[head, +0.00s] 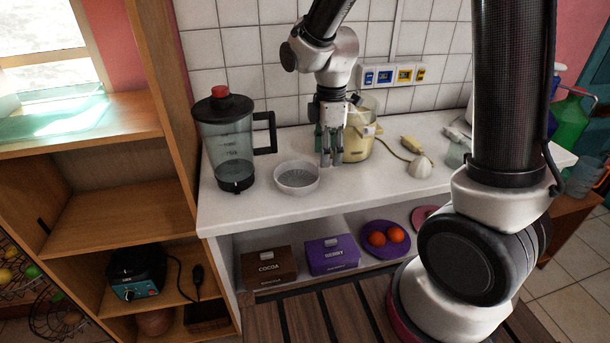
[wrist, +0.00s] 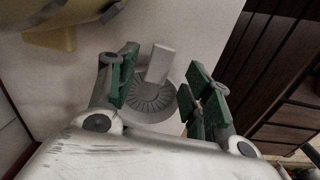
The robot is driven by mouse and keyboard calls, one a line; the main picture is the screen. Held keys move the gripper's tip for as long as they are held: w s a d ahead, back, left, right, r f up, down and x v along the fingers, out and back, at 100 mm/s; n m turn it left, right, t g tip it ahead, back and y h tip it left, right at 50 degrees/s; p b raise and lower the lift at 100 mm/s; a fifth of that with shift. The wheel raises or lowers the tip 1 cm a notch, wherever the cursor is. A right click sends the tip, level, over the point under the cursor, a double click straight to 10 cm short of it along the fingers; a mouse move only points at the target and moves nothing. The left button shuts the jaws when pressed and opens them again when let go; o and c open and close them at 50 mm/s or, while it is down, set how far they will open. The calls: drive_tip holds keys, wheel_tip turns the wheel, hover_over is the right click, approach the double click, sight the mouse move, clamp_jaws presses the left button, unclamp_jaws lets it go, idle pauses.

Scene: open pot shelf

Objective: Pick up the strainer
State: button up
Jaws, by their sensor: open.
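The strainer (head: 297,178) is a round, pale dish with a grey ribbed inside, on the white counter near its front edge. In the wrist view, the strainer (wrist: 148,103) shows radial slots and a short, pale, block-like handle (wrist: 161,62). In the head view my gripper hides the handle. My gripper (head: 332,160) points down just right of the bowl, low over the counter. In the wrist view, the green-padded fingers of my gripper (wrist: 164,75) are apart, one on each side of the handle, with nothing held. Finger contact with the strainer cannot be told.
A blender jug (head: 232,145) stands left of the strainer on the counter (head: 250,208). A yellow appliance (head: 357,145) is close behind my gripper. A white, shell-like object (head: 420,167) lies to the right. Boxes and plates of fruit sit on the shelf below.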

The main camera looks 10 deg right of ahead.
drive_tip(key=f, duration=0.4)
drive_tip(key=shift+w+d+f, duration=0.1)
drive_tip(key=shift+d+f, duration=0.1)
drive_tip(key=shift+f, duration=0.15)
drive_tip(key=shift+c, duration=0.2)
clamp_jaws()
drive_tip(key=shift+r, duration=0.15)
